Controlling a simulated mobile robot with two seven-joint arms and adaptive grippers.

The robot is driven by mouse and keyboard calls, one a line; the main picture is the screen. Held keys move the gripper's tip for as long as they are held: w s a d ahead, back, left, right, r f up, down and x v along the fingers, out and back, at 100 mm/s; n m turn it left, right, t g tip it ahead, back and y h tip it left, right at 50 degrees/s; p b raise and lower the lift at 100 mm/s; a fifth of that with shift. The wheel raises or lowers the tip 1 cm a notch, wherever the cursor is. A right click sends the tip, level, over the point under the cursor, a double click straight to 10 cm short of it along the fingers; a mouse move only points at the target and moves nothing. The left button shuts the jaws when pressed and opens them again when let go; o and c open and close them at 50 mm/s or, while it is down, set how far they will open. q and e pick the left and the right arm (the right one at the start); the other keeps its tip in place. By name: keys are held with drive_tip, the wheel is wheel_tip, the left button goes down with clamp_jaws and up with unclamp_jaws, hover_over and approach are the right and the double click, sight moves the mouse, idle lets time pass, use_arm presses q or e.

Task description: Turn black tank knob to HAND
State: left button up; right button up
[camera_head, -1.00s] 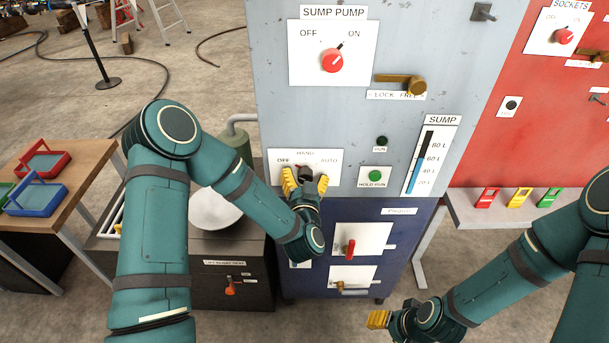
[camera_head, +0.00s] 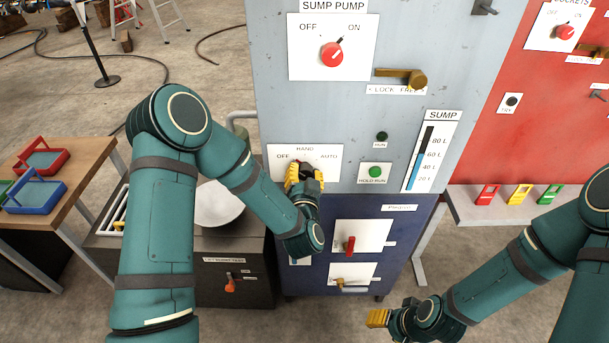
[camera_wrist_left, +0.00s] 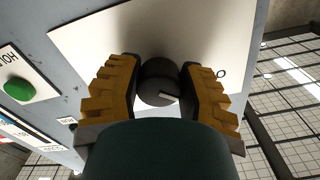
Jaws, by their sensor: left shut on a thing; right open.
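The black knob (camera_wrist_left: 159,82) sits on a white plate (camera_head: 322,158) marked OFF, HAND and AUTO, low on the grey cabinet. My left gripper (camera_head: 304,172) is at this plate, with its yellow fingers shut on the knob. In the left wrist view my left gripper (camera_wrist_left: 160,88) has one finger on each side of the knob. A pale mark shows on the knob's face. In the head view the gripper hides most of the knob, so where it points cannot be told there. My right gripper (camera_head: 378,318) is open and empty, low in front of the blue cabinet.
Above are the red SUMP PUMP knob (camera_head: 331,54) and a brass lever (camera_head: 402,77). A green HOLD RUN button (camera_head: 375,172) is right of the plate. Below, a red handle (camera_head: 350,245) sits on the blue cabinet. A table with trays (camera_head: 38,196) stands left.

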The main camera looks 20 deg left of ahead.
use_arm(q)
drive_tip(key=m+b, duration=0.1)
drive_tip(key=m, duration=0.3)
drive_tip(key=shift+r+m+b, duration=0.1)
drive_tip(key=shift+m+b, duration=0.2)
drive_tip(key=shift+r+m, duration=0.1)
drive_tip(key=shift+m, duration=1.1)
drive_tip(key=shift+a+m, duration=0.1)
drive_tip(key=shift+m, duration=1.3)
drive_tip(key=o, duration=1.2)
drive_tip(key=v, duration=0.7)
drive_tip(key=shift+s, duration=0.25)
